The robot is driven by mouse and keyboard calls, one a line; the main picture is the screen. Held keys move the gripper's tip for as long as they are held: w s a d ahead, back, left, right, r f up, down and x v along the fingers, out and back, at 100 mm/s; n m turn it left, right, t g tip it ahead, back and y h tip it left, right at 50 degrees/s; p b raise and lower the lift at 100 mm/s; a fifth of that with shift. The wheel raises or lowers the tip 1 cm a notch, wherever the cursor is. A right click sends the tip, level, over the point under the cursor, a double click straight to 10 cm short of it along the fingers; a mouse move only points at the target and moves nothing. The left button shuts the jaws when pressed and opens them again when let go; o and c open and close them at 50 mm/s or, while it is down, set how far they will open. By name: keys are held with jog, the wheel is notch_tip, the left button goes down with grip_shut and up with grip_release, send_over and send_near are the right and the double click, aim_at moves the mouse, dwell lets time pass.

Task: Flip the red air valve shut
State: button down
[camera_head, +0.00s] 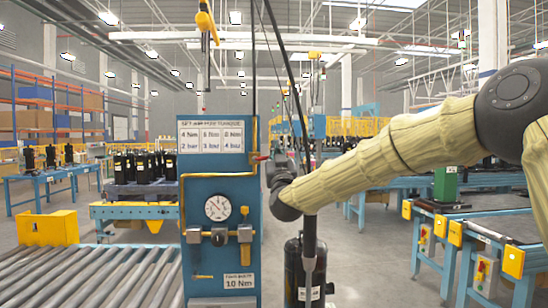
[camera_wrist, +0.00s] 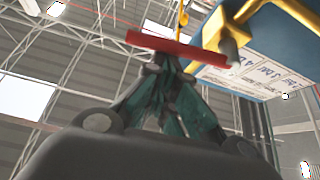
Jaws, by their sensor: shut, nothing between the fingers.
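The red air valve handle (camera_head: 262,157) is at the right edge of the blue panel (camera_head: 222,262), at the end of a yellow pipe (camera_head: 215,174). In the head view it is small and looks roughly level. In the wrist view the red handle (camera_wrist: 180,48) is a long flat bar crossing just past my fingertips, with the valve's grey stem at its right end. My gripper (camera_wrist: 168,68) is shut and empty, its green-padded fingers meeting just below the bar. I cannot tell whether they touch it. In the head view my gripper (camera_head: 276,164) is partly hidden by my wrist.
The panel carries a gauge (camera_head: 218,208), smaller fittings and torque signs (camera_head: 212,136). A black compressor (camera_head: 294,268) stands below my wrist, beside a dark vertical pole. A roller conveyor (camera_head: 95,278) is at the lower left. Blue conveyor tables (camera_head: 480,226) stand at right, with open floor between.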

jog(key=shift+f+m+h+b, duration=0.4)
jog(key=shift+m+h, duration=0.2)
jog(key=shift+m, duration=0.3)
jog(key=shift+d+h, duration=0.1)
jog(key=shift+h, duration=0.2)
jog(key=s+d+f, duration=0.1)
jog(key=s, duration=0.8)
jog(key=shift+s, duration=0.15)
jog(key=shift+d+f, duration=0.1)
